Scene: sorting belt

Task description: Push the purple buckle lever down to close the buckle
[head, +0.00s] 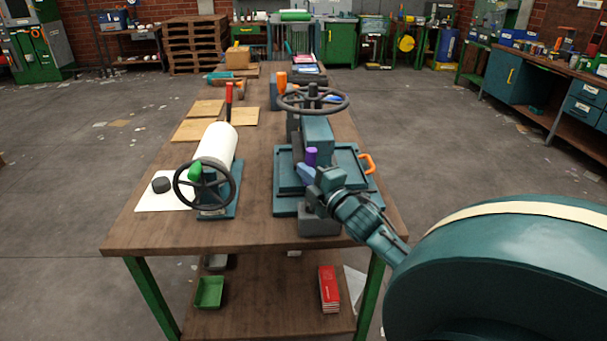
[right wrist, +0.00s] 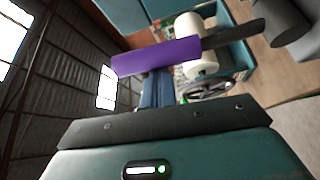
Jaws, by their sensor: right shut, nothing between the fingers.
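The purple buckle lever (head: 311,156) stands upright on the teal machine (head: 345,163) on the workbench. In the right wrist view the purple lever (right wrist: 156,57) shows large, just beyond the dark edge of my gripper. My right gripper (head: 308,175) is shut and empty, right beside the lever's lower part on the near side. I cannot tell whether it touches the lever. The gripper and wrist hide part of the buckle base. My left gripper is not in view.
A black handwheel (head: 312,99) tops the teal machine, and an orange handle (head: 368,163) sticks out at its right. A white roller (head: 216,147) with another handwheel (head: 205,186) stands at the left. The wooden bench (head: 150,230) is clear at its front left.

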